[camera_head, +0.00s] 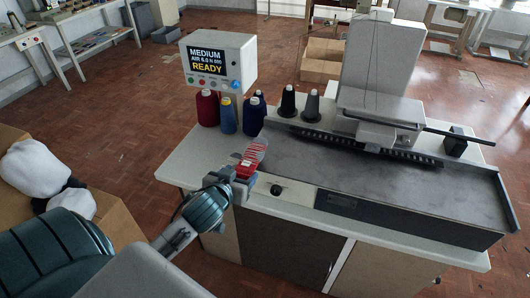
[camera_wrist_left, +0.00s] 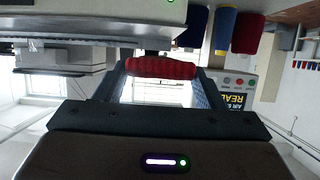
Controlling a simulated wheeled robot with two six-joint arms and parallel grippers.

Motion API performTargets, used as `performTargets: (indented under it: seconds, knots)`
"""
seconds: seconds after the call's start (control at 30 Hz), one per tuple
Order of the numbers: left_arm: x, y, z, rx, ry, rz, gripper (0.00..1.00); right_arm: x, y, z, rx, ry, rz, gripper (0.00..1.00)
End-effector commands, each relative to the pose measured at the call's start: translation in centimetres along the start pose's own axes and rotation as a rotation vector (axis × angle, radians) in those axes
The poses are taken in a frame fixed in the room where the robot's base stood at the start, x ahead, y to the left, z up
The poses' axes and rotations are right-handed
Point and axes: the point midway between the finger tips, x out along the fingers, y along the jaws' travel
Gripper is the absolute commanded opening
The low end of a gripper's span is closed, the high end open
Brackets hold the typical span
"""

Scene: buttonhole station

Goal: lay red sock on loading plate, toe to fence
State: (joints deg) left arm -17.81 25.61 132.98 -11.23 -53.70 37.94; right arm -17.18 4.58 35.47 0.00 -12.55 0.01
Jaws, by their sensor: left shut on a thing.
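The red sock is bunched in my left gripper (camera_head: 244,170), which is shut on it at the left end of the machine. Its red cloth (camera_head: 249,160) sticks up past the fingertips, with paler stripes. In the left wrist view the red sock (camera_wrist_left: 160,68) spans the gap between the two fingers (camera_wrist_left: 155,85). Which end is the toe, I cannot tell. A flat dark grey bed (camera_head: 420,180), which looks like the loading plate, lies to the right of the gripper, bare. A black toothed strip (camera_head: 350,143) runs along its back. My right gripper is not in view.
Thread cones, red (camera_head: 207,108), blue (camera_head: 228,116) and dark (camera_head: 252,115), stand behind my gripper below the display box (camera_head: 218,62), which reads READY. The sewing head (camera_head: 378,110) overhangs the back of the bed. A cardboard box (camera_head: 120,222) with white bundles stands left.

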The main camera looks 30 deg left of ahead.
Motion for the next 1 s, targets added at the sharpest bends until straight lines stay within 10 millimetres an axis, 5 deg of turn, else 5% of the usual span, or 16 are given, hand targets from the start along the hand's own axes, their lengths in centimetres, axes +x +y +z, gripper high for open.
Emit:
performTargets:
  seconds: [0.4, 0.57, 1.0]
  knots:
    - [9.6, 2.1, -3.3, -0.002, 0.000, 0.000, 0.41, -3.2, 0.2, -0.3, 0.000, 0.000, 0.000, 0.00]
    - [10.9, 2.4, -3.4, 0.001, 0.000, 0.001, 0.41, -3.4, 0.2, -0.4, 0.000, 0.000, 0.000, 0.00]
    - [12.3, 2.4, -0.1, 0.002, 0.000, 0.002, 0.41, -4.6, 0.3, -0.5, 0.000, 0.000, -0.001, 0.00]
